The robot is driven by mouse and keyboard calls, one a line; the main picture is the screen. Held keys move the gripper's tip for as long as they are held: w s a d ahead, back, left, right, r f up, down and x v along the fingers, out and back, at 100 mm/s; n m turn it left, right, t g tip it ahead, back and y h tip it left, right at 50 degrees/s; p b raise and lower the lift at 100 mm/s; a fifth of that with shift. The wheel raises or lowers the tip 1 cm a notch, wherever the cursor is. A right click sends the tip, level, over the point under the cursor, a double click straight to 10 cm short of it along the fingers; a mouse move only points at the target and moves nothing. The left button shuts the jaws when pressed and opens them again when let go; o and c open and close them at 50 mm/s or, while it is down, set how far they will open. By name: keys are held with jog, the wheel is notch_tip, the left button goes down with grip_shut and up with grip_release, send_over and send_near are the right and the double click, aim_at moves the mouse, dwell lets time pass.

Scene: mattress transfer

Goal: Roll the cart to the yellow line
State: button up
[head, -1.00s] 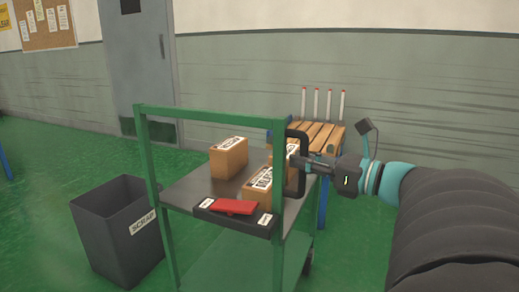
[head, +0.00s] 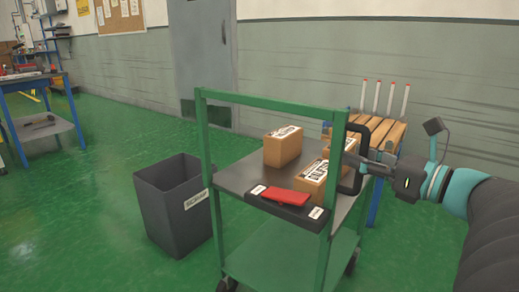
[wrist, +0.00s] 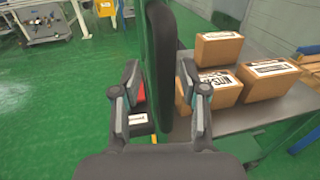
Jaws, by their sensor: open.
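The green-framed cart (head: 267,98) stands on the green floor in the middle of the head view, with a dark top shelf. Several brown boxes and a red item (head: 287,197) are on it. A black loop handle (head: 352,186) is on its right post; it also stands upright in the wrist view (wrist: 160,75). My gripper (head: 369,166) is at this handle. In the wrist view its open fingers (wrist: 160,98) sit on either side of the handle, with gaps showing. I cannot make out a yellow floor line for sure; only small yellow patches show at the far left.
A dark scrap bin (head: 172,213) stands just left of the cart. A wooden slatted bench (head: 388,132) with white posts is close behind it, near the wall. A blue workbench (head: 28,84) is at the far left. Open floor lies between workbench and bin.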

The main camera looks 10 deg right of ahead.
jog(key=v, duration=1.2)
jog(key=shift+a+f, duration=0.1)
dwell(0.4)
jog(key=w+a+f+n+g+h+p, duration=0.1)
jog(key=w+a+f+n+g+p, duration=0.15)
jog(key=a+f+n+g, duration=0.8)
jog(key=s+a+f+n+h+p, duration=0.1)
jog(key=a+n+h, duration=0.3)
jog(key=n, duration=0.5)
jog(key=s+a+f+n+t+h+p, duration=0.1)
jog(key=s+a+f+n+h, duration=0.3)
jog(key=n, duration=0.6)
jog(key=shift+s+h, duration=0.35)
jog(key=shift+h, duration=0.05)
